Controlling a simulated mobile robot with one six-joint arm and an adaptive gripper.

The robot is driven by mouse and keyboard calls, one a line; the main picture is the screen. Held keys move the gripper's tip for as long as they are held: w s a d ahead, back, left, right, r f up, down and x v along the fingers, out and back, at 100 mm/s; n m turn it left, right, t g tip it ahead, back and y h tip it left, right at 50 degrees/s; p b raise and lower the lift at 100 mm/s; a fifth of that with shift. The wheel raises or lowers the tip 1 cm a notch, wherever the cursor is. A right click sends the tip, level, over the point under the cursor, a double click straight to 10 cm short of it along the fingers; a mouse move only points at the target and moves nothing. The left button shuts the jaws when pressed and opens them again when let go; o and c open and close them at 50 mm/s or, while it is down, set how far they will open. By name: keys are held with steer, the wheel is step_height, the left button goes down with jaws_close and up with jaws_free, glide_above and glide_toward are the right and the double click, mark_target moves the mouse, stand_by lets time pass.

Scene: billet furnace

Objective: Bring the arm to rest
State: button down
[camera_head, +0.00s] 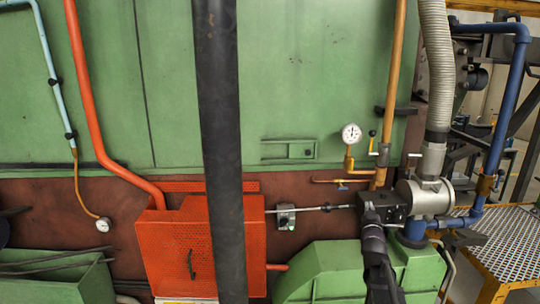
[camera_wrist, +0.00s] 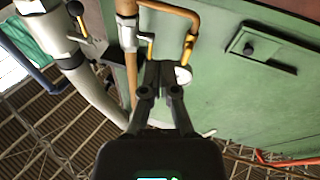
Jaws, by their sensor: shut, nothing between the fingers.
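My gripper (camera_wrist: 159,68) is in the wrist view, its two dark fingers brought together at the tips with nothing between them. Behind the fingertips a white round gauge (camera_wrist: 184,75) is partly hidden. In the head view the same kind of gauge (camera_head: 351,133) sits on a brass fitting against the green furnace wall (camera_head: 300,60). A dark jointed shape at the lower right of the head view looks like part of my arm; the fingertips cannot be made out there.
An orange perforated box (camera_head: 180,255) stands at lower centre, with a grey valve body (camera_head: 430,198) to the right. A blue pipe (camera_head: 508,100) and yellow-framed grating (camera_head: 510,245) are at far right. The wrist view shows an orange pipe (camera_wrist: 138,70) beside the fingers.

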steer(key=s+a+f+g+y+b, duration=0.1)
steer(key=s+a+f+g+b, duration=0.15)
steer(key=f, duration=0.55)
steer(key=s+a+f+g+y+b, duration=0.1)
steer(key=s+a+f+g, duration=0.3)
steer(key=f, duration=0.3)
steer(key=s+a+f+g+y+b, duration=0.2)
steer(key=s+a+f+g, duration=0.2)
steer(key=f, duration=0.4)
steer(key=s+a+f+g+b, duration=0.2)
steer(key=s+a+f+g, duration=0.1)
steer(key=s, duration=0.6)
steer(key=s+a+f+g+b, duration=0.2)
steer(key=s+f+g, duration=0.4)
steer(key=s, duration=0.3)
steer(key=shift+s+a+f+y+b, duration=0.15)
steer(key=shift+a+f+y+b, duration=0.2)
steer(key=shift+a+f, duration=0.25)
